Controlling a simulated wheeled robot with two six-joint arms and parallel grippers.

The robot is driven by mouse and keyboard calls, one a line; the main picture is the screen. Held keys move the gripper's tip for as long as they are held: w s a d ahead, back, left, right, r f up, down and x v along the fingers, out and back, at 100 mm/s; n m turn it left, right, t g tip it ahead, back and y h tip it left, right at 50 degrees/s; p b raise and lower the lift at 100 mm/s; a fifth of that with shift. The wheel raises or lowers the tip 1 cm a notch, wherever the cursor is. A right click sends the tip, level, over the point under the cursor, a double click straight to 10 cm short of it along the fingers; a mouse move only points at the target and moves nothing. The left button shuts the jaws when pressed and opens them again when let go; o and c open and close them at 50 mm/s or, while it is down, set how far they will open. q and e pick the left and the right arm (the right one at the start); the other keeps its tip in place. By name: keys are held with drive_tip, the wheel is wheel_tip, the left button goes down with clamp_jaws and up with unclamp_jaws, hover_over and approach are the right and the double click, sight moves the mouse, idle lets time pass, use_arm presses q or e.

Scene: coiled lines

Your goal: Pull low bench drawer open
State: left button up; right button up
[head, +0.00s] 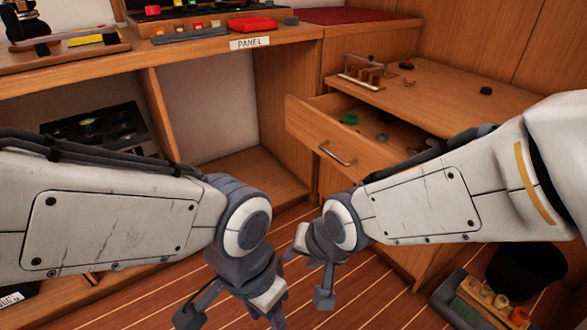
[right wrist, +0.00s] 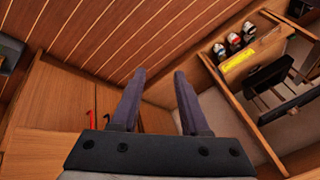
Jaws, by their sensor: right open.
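The low bench (head: 450,95) stands at the right in the head view. Its drawer (head: 308,133) is pulled partly out, with a green round item and other small things inside. The bar handle (head: 337,154) is on the drawer front, with nothing gripping it. My right gripper (head: 307,278) is open and empty, below and in front of the drawer, apart from the handle. Its spread fingers also show in the right wrist view (right wrist: 160,90). My left gripper (head: 232,314) has its fingers apart at the bottom, away from the drawer. My right forearm hides the drawer's right part.
A desk with a PANEL label (head: 250,43) stands at the back left, with open shelves below. A wooden rack (head: 362,72) sits on the bench top. A dark bin (head: 525,270) and a tray (head: 462,305) stand on the floor at lower right.

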drive_tip(key=w+m+t+y+b, duration=0.1)
drive_tip(key=w+m+t+b, duration=0.5)
drive_tip(key=w+m, duration=1.3)
drive_tip(key=w+f+t, duration=0.1)
drive_tip(key=w+t, duration=0.3)
drive_tip(key=w, duration=0.5)
drive_tip(key=shift+a+t, duration=0.1)
drive_tip(key=shift+t, duration=0.2)
clamp_jaws()
